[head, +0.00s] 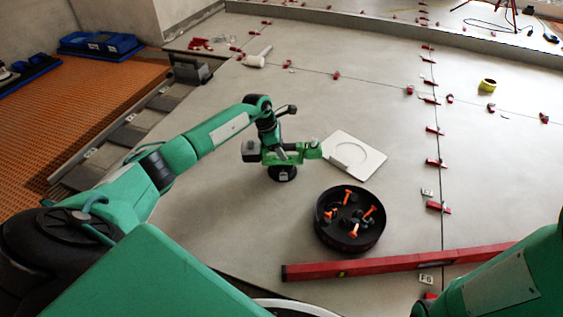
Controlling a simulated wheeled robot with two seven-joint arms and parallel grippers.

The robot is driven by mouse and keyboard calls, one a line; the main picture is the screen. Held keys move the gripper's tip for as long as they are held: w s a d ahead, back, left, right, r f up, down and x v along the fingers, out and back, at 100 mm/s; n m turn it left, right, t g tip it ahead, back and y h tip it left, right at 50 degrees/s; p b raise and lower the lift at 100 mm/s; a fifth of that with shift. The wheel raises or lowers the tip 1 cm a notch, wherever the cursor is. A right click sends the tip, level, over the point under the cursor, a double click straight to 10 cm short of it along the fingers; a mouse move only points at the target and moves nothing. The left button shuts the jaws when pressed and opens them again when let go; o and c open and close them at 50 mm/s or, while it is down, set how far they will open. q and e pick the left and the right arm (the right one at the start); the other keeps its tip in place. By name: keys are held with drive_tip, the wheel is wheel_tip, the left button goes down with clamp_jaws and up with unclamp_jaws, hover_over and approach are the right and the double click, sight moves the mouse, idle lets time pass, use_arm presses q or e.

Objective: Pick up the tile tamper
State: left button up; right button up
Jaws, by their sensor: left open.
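The tile tamper (305,152) is a small green tool with a grey block at its left end and a round black pad underneath. It stands on the pale tiled floor near the middle of the head view. My left gripper (281,152) is open and right over the tamper, with its fingers down at the tool's body. The wrist and fingers hide part of the tamper, and I cannot tell whether they touch it. My right arm shows only at the lower right corner, and its gripper is out of view.
A white plate with a round recess (372,160) lies just right of the tamper. A black round tub (325,232) holds orange-handled pieces. A long red level (400,262) lies in front. Red clips (436,162) line the tile joints. A white mallet (256,60) lies farther back.

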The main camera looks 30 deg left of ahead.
use_arm(q)
drive_tip(key=shift+f, duration=0.2)
idle(0.3)
drive_tip(key=c, duration=1)
clamp_jaws()
drive_tip(key=shift+r, duration=0.15)
